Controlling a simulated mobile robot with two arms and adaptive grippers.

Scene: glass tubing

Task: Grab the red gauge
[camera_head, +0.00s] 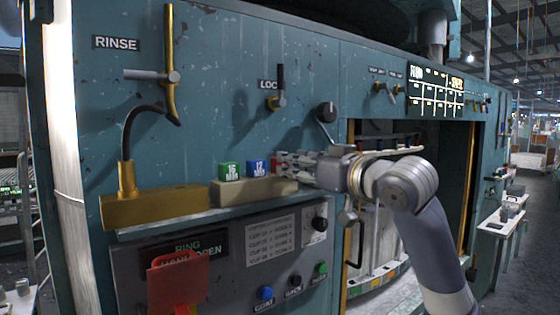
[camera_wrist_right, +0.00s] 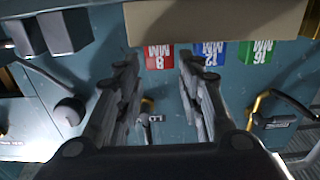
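The red gauge, a small block marked 8 MM, shows in the wrist view (camera_wrist_right: 159,57) between my right gripper's fingertips (camera_wrist_right: 158,62), with a gap on each side. It stands on a beige ledge block, and in the head view only a red sliver (camera_head: 273,165) shows beside the fingers. My right gripper (camera_head: 282,166) is open and level, reaching in from the right, with its tips at the gauge. I cannot tell how far the gauge sits between the fingers. My left gripper is not in view.
A blue 12 MM gauge (camera_head: 257,168) stands close beside the red one, and a green 16 MM gauge (camera_head: 229,171) farther left. The beige block (camera_head: 235,192) bears them. The teal machine panel (camera_head: 225,120) rises behind, with a lever and knob above. A red tag (camera_head: 178,285) hangs below.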

